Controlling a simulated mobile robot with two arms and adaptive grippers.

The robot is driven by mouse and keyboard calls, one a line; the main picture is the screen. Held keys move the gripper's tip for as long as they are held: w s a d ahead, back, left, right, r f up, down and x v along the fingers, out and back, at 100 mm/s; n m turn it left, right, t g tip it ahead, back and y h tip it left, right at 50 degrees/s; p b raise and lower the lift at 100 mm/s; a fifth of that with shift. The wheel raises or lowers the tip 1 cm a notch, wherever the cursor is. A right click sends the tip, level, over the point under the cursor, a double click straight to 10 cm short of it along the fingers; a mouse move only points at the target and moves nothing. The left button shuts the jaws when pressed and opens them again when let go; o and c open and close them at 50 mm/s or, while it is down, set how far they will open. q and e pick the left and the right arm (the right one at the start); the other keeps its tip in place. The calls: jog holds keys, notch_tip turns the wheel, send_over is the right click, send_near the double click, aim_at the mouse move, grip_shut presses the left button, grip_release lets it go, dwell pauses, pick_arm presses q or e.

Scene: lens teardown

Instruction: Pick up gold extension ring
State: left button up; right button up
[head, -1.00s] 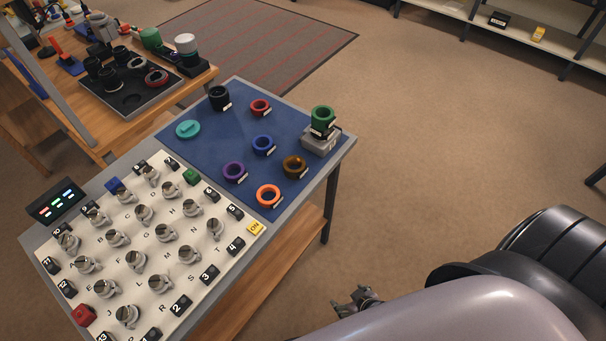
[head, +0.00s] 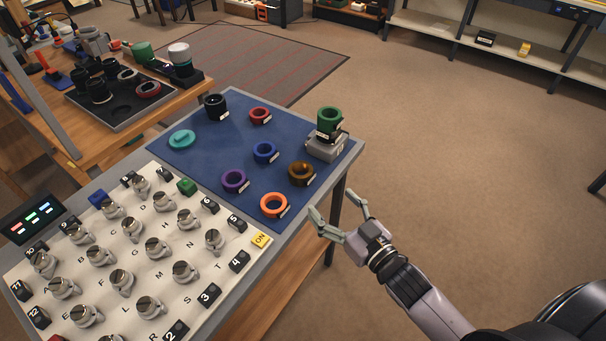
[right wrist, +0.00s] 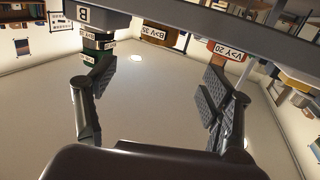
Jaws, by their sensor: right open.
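The gold extension ring (head: 301,173) is a brownish-gold ring lying on the blue mat (head: 200,160), near the table's right edge. In the right wrist view a brown ring (right wrist: 158,33) with a "B>V 35" label, seemingly the same one, shows at the top between the fingers. My right gripper (head: 333,203) is open and empty beside the table's right edge, to the lower right of the ring and apart from it. It also shows open in the right wrist view (right wrist: 150,75). My left gripper is not in view.
An orange ring (head: 274,205) lies nearest the gripper. A green ring (head: 329,121) is stacked on a grey block (head: 326,146) behind the gold ring. Blue (head: 265,152) and purple (head: 234,181) rings lie to its left. Open floor is right of the table.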

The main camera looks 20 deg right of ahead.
aim_at(301, 169)
jog(key=x, duration=1.4)
jog(key=shift+w+d+f+p, duration=0.1)
jog(key=shift+f+p, duration=0.05)
jog(key=shift+p, duration=0.25)
jog(key=shift+c, duration=0.2)
jog(key=c, duration=1.3)
